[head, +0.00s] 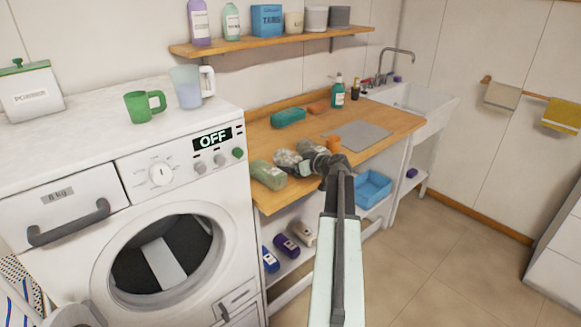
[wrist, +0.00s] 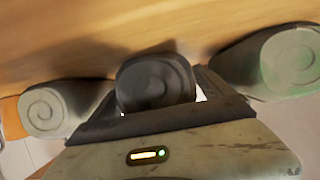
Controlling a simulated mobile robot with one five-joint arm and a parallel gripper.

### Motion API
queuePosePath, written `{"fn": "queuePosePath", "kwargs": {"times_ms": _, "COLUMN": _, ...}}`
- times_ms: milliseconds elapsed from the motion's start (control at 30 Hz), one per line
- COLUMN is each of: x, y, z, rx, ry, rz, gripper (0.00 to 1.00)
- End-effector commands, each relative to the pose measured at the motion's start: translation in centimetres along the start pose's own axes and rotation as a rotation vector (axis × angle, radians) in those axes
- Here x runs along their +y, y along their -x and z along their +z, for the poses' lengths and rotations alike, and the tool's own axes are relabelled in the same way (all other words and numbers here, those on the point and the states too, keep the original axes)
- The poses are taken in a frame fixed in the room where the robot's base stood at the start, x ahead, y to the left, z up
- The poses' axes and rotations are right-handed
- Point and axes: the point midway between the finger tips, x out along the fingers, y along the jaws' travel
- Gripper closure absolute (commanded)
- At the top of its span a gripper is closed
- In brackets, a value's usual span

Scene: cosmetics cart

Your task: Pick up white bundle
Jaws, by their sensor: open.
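Several rolled bundles lie side by side on the wooden counter. The pale, whitish middle bundle (head: 288,158) is partly hidden by my gripper (head: 304,164) in the head view. In the wrist view the middle bundle (wrist: 155,80) looks dark in shadow, with its spiral end facing the camera. My gripper (wrist: 160,98) is open, with its jaws on either side of that bundle; I cannot tell whether they touch it. A green bundle (head: 268,175) lies to its left in the head view and shows at right in the wrist view (wrist: 285,60). A grey-green bundle (wrist: 45,108) lies on the other side.
A washing machine (head: 75,180) stands left. A blue basin (head: 373,187) sits below the counter, and a sink (head: 425,100) is at back right.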

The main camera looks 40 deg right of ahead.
Motion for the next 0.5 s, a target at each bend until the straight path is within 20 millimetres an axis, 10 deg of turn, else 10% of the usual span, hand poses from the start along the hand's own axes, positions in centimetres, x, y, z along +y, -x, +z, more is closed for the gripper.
{"fn": "queuePosePath", "kwargs": {"times_ms": 133, "x": 0.0, "y": 0.13, "z": -0.06, "rx": 0.0, "ry": 0.0, "rz": 0.001, "gripper": 0.15}}
{"fn": "queuePosePath", "kwargs": {"times_ms": 400, "x": 0.03, "y": 0.17, "z": -0.06, "rx": 0.0, "ry": -0.001, "rz": 0.001, "gripper": 0.84}}
{"fn": "queuePosePath", "kwargs": {"times_ms": 500, "x": 0.04, "y": 0.18, "z": -0.06, "rx": 0.0, "ry": -0.001, "rz": 0.001, "gripper": 0.84}}
